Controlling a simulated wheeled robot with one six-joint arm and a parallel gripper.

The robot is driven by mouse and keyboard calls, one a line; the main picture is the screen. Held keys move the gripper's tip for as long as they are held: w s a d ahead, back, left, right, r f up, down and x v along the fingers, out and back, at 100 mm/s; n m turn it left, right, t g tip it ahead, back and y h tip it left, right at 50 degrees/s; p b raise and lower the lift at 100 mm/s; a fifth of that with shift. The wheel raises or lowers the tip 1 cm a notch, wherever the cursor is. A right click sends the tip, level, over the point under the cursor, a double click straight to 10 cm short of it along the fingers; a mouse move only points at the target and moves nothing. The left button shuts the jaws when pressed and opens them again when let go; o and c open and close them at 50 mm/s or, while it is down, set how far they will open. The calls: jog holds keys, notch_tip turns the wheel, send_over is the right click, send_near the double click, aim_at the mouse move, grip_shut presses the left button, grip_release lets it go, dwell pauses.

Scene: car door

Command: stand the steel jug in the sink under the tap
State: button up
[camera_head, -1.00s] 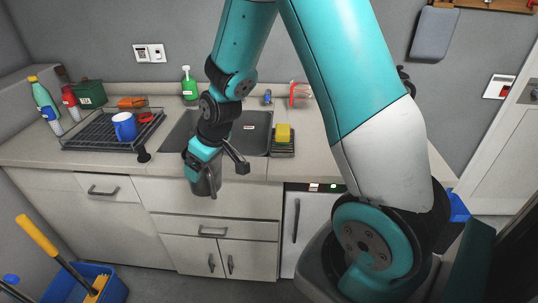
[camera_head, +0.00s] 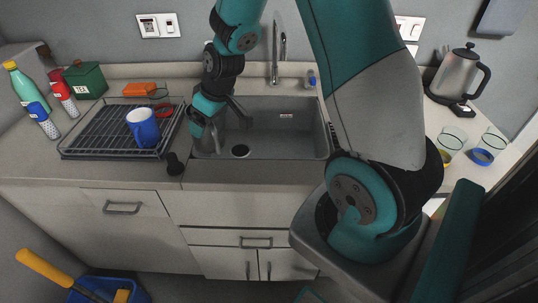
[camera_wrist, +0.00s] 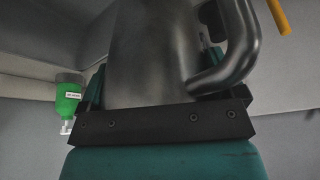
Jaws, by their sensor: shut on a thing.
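The steel jug (camera_head: 208,142) is grey and upright, hanging from my gripper (camera_head: 213,120) at the left end of the sink (camera_head: 295,148). My gripper is shut on the jug. Whether its base touches the sink floor cannot be told. The tap (camera_head: 276,55) rises behind the sink, to the right of the jug. In the wrist view the jug's body (camera_wrist: 150,55) fills the middle, with its curved handle (camera_wrist: 235,45) on the right; its rim is out of frame.
A dish rack (camera_head: 105,135) with a blue mug (camera_head: 143,128) stands close left of the sink. A black object (camera_head: 175,163) sits at the counter's front edge. The sink's middle, around the drain (camera_head: 240,151), is clear. A kettle (camera_head: 457,75) and glasses stand right.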

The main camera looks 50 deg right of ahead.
jog(key=s+d+f+b, duration=0.2)
jog(key=d+f+b, duration=0.2)
jog(key=d, duration=0.4)
jog(key=s+d+f+m+b, duration=0.1)
jog(key=s+d+f+b, duration=0.15)
jog(key=d+b, duration=0.35)
jog(key=s+d+f+b, duration=0.1)
jog(key=d+f+b, duration=0.3)
jog(key=d, duration=0.5)
jog(key=shift+h, duration=0.3)
jog(key=shift+d+f+p, duration=0.15)
jog(key=shift+f+p, duration=0.2)
jog(key=shift+f, duration=2.2)
jog(key=shift+d+f+p, duration=0.1)
jog(key=shift+f+p, duration=0.25)
jog(key=shift+f, duration=2.2)
